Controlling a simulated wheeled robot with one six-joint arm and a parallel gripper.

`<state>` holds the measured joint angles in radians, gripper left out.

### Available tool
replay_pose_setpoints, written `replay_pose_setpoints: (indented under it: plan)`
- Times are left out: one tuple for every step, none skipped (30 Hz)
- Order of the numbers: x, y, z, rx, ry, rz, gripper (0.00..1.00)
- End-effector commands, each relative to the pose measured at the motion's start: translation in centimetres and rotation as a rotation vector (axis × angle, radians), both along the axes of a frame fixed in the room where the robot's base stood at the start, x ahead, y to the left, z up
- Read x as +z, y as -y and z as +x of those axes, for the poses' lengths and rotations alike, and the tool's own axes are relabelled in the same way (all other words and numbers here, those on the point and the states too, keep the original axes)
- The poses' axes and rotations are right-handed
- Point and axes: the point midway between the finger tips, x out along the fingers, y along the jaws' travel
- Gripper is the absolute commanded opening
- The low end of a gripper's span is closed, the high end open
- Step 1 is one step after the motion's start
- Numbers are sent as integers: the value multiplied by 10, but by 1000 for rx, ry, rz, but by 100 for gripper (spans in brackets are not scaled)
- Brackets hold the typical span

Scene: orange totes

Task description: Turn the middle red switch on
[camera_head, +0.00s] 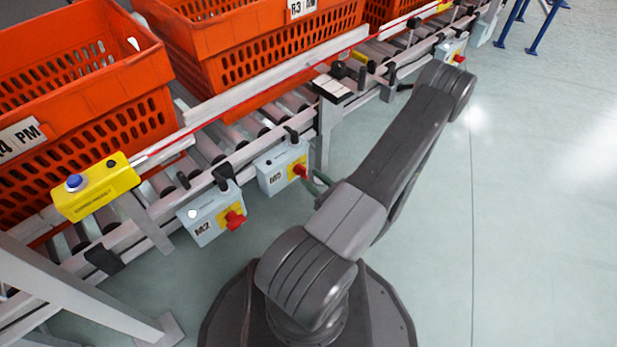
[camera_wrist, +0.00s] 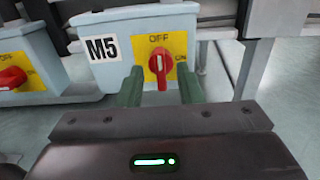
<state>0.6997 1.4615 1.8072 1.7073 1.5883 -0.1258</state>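The red switch (camera_wrist: 160,68) on the grey box (camera_wrist: 110,45) marked M5 stands upright on its yellow plate, in line with OFF above it; ON is to its right. In the head view this M5 box (camera_head: 275,172) and its red switch (camera_head: 300,170) hang between a nearer and a farther switch box. My gripper (camera_wrist: 162,84) has two green fingers spread apart, one on each side of the switch, with gaps to it in the picture. It is open and holds nothing. Whether the fingertips reach past the knob's face is hard to tell.
The nearer box (camera_head: 202,226) has a red switch (camera_head: 235,220); a farther box (camera_head: 444,51) also has one (camera_head: 459,58). The roller conveyor (camera_head: 240,152) carries orange totes (camera_head: 250,60). A yellow box with a blue button (camera_head: 75,182) is at left. Open floor lies right.

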Motion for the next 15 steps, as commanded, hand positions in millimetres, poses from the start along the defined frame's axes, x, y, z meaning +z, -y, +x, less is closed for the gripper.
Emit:
replay_pose_setpoints:
  plan:
    - [-1,-4,4,3,1,-1,33]
    - [-1,-7,7,4,1,-1,33]
    - [-1,-9,10,2,-1,-1,33]
    - [-1,-10,11,2,-1,-1,33]
    - [-1,-12,13,2,0,0,33]
    - [-1,-14,15,2,0,0,33]
    - [-1,-14,16,1,1,-1,33]
    - [-1,-15,17,0,0,0,33]
    - [0,-16,18,0,1,-1,33]
    - [0,-17,18,0,1,-1,33]
    - [0,-17,19,0,0,0,33]
    - [0,-17,19,0,0,0,33]
    - [0,-17,19,0,0,0,33]
    - [0,-17,19,0,0,0,33]
    - [0,-17,19,0,0,0,33]
